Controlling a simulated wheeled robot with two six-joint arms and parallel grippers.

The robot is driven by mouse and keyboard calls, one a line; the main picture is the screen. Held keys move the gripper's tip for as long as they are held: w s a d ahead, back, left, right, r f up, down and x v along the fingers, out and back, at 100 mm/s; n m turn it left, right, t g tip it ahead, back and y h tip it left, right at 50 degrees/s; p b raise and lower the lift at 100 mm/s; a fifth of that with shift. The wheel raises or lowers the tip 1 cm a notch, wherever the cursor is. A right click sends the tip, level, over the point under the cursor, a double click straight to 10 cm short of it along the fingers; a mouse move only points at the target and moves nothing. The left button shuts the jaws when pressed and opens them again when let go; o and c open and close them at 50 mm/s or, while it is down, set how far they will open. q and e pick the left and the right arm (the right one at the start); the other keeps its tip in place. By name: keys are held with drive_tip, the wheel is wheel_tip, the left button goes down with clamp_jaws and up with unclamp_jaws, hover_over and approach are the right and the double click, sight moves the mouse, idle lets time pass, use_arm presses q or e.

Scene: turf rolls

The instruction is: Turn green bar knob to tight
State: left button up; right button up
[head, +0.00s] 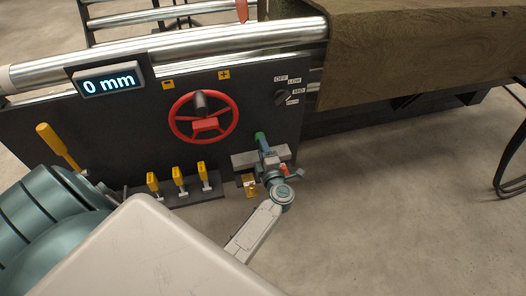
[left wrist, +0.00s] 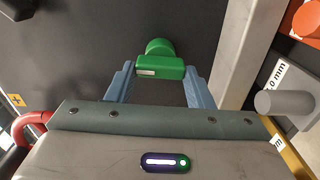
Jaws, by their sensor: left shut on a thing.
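The green bar knob (head: 260,136) sits on the dark machine panel, right of and below the red handwheel. In the left wrist view the green knob (left wrist: 160,66) shows a round base and a crossbar with a small pale label. My left gripper (head: 264,145) reaches the knob from below. In the left wrist view its two blue fingers (left wrist: 160,76) stand at the two ends of the crossbar, shut on it. The crossbar lies nearly level in that view. In the head view the gripper partly hides the knob. No tight marking is readable. My right gripper is not in view.
The red handwheel (head: 204,117) is close by at the upper left. A selector knob (head: 282,97) is at the upper right. A grey bar (left wrist: 240,55) runs close beside the right finger. Several yellow levers (head: 178,181) stand lower left. A display (head: 110,82) reads 0 mm.

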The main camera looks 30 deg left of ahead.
use_arm(q)
drive_tip(key=shift+n, duration=0.4)
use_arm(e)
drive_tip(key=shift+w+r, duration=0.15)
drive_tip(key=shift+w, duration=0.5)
use_arm(q)
drive_tip(key=o, duration=1)
drive_tip(key=shift+d, duration=0.1)
